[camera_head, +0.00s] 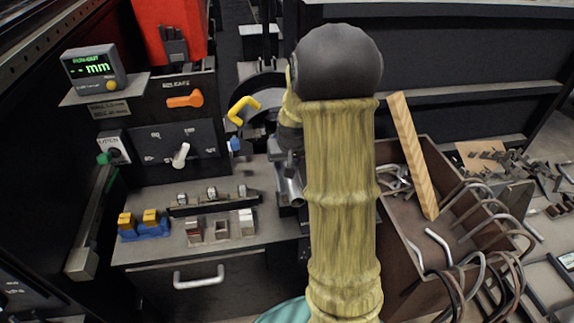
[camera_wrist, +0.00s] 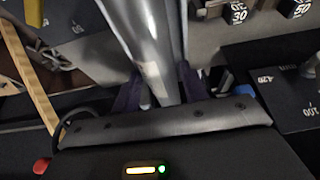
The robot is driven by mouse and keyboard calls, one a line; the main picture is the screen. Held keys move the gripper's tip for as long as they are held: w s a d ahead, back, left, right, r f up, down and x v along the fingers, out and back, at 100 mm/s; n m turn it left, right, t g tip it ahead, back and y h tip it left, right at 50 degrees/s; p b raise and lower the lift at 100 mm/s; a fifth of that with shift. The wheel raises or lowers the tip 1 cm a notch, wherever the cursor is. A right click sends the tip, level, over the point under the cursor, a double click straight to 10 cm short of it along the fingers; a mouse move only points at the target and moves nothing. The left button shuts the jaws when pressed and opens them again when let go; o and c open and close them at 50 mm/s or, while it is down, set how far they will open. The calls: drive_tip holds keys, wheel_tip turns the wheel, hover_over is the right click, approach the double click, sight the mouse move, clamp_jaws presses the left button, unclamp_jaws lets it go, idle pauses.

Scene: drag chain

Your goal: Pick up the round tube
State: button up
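The round tube (camera_wrist: 143,40) is a shiny silver cylinder in the wrist view, running from the top edge down between my fingers. In the head view a short silver length (camera_head: 290,188) shows beside my arm, at the edge of the machine bench. My gripper (camera_wrist: 160,92) has its two dark purple fingers apart, one on each side of the tube. A small light gap seems to show beside the left finger. I cannot tell whether the fingers press on the tube.
A brown bin (camera_head: 405,225) with bent metal rods and a wooden stick (camera_head: 413,155) stands right of my arm. To the left are a control panel (camera_head: 180,143), a digital display (camera_head: 95,68) and a bench (camera_head: 235,240) with small blocks. Loose metal parts lie far right.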

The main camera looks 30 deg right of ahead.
clamp_jaws()
drive_tip(key=shift+r, duration=0.1)
drive_tip(key=shift+s+r, duration=0.15)
drive_tip(key=shift+r, duration=0.25)
wheel_tip(320, 180, up, 6)
drive_tip(key=shift+r, duration=0.1)
drive_tip(key=s+a, duration=0.2)
drive_tip(key=s, duration=0.7)
drive_tip(key=s+a+b, duration=0.1)
drive_tip(key=s+a, duration=0.2)
drive_tip(key=s, duration=0.7)
drive_tip(key=shift+a, duration=0.25)
